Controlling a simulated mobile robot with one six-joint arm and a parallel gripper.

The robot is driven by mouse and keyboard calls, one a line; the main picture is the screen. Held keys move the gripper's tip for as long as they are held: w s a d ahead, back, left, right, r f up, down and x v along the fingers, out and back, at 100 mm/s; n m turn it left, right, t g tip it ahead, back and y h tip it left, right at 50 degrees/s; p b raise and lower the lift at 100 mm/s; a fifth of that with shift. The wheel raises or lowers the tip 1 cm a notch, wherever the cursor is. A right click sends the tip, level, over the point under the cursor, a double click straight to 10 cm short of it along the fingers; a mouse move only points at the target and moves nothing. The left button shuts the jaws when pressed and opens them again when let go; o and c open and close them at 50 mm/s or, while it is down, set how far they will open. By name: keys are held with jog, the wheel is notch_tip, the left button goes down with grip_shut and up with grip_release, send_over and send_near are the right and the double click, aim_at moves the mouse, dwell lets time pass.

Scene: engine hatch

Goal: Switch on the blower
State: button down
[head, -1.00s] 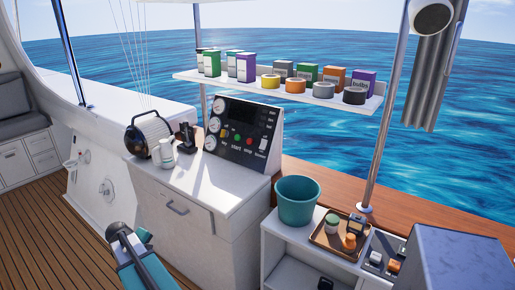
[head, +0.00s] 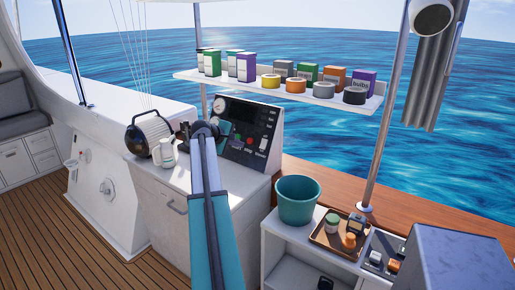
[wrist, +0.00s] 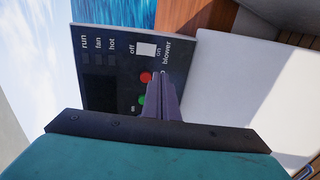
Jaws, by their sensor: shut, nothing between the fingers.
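The blower switch is a white rocker on the dark control panel (head: 236,143). In the head view the switch (head: 264,144) is near the panel's lower right corner. In the wrist view the switch (wrist: 146,49) lies between the words "off" and "on", with "blower" printed beside it. Which side is pressed in cannot be told. My gripper (wrist: 161,88) is shut and empty, its fingers pointing at the panel near the red button (wrist: 146,77), apart from the switch.
A green button (wrist: 141,99) sits beside the fingers. A kettle-like white container (head: 168,153) and a round dark-and-white machine (head: 149,136) stand left of the panel. A shelf (head: 290,90) with boxes and tape rolls hangs above. A teal bucket (head: 298,203) stands right.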

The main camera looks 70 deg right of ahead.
jog(key=shift+s+d+r, duration=0.6)
jog(key=shift+s+r, duration=0.1)
jog(key=shift+s, duration=0.05)
jog(key=shift+d+f, duration=0.1)
jog(key=p, duration=0.3)
send_near(262, 147)
jog(key=x, duration=0.4)
jog(key=shift+d+f, duration=0.2)
jog(key=shift+d, duration=0.15)
jog(key=shift+x, duration=0.8)
jog(key=shift+f, duration=0.1)
